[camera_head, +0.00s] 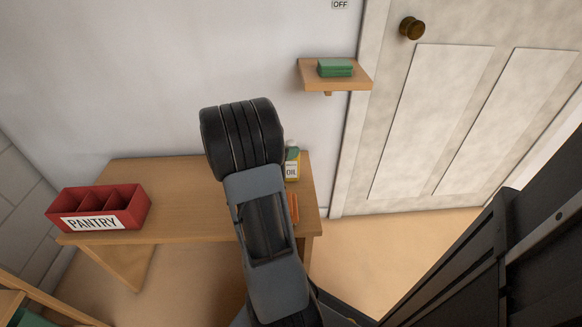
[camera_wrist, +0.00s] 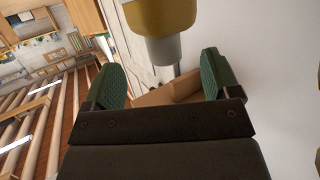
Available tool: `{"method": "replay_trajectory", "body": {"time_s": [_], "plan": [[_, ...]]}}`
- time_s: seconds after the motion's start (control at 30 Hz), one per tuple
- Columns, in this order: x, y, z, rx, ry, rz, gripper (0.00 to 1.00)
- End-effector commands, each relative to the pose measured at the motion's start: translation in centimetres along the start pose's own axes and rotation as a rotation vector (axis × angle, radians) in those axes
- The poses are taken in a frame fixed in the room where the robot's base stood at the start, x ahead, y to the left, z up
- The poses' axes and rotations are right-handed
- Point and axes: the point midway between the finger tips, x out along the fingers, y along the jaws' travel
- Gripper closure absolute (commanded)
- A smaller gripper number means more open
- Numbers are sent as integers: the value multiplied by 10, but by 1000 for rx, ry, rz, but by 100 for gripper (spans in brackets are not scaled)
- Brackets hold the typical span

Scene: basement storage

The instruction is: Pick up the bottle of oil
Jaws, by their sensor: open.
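The bottle of oil (camera_head: 292,166) stands upright near the right end of the wooden table, with a yellow body, a pale label reading OIL and a grey top. My arm hides its left part in the head view. In the wrist view the bottle (camera_wrist: 163,17) comes in from the top edge, its grey cap towards my gripper (camera_wrist: 162,76). My gripper is open and empty, with one green-padded finger on each side. The cap lines up with the gap between the fingers; I cannot tell how far off it is.
A red divided PANTRY bin (camera_head: 130,217) stands on the table's (camera_head: 185,172) left end. An orange item (camera_head: 293,208) lies in front of the bottle, partly hidden by my arm. A wall shelf (camera_head: 313,84) with a green item (camera_head: 335,68) and a white door (camera_head: 425,130) are on the right.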

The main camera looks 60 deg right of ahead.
Motion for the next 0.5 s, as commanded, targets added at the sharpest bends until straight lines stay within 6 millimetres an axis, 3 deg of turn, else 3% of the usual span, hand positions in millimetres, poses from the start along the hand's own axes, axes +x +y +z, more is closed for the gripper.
{"method": "replay_trajectory", "body": {"time_s": [0.2,0.5], "plan": [[28,0,3,2,0,1,18],[33,0,1,0,-1,0,18]]}}
